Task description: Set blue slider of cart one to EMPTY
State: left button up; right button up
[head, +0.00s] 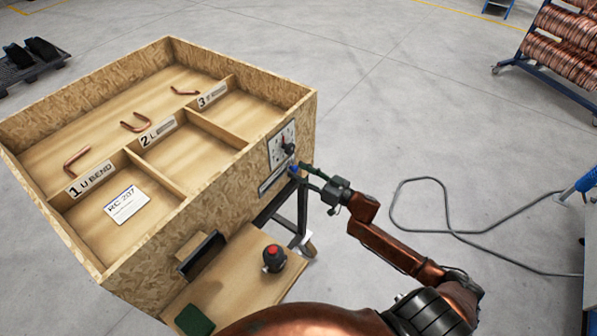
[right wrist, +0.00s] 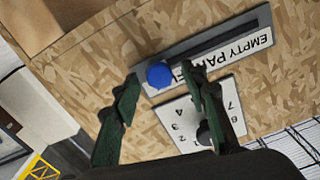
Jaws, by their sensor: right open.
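The wooden cart (head: 150,235) stands at the left, with a slider plate (head: 272,183) on its right-hand outer face. The plate's blue slider knob (head: 293,169) also shows in the right wrist view (right wrist: 160,74). There it sits at the left end of the plate, away from the word EMPTY (right wrist: 250,48) at the right end; part of the label is hidden by a finger. My right gripper (head: 300,174) is open at the plate, its dark green fingertips (right wrist: 161,76) on either side of the knob. I cannot tell whether they touch it. My left gripper is not in view.
A dial panel (head: 282,145) with a black knob is beside the slider plate. Copper tubes (head: 135,122) lie in the cart. A cable (head: 450,232) lies on the floor; a coil rack (head: 560,50) stands far right.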

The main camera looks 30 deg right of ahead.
jog(key=shift+w+a, duration=0.1)
jog(key=shift+w, duration=0.2)
jog(key=shift+c, duration=0.5)
grip_shut()
jog(key=shift+s, duration=0.1)
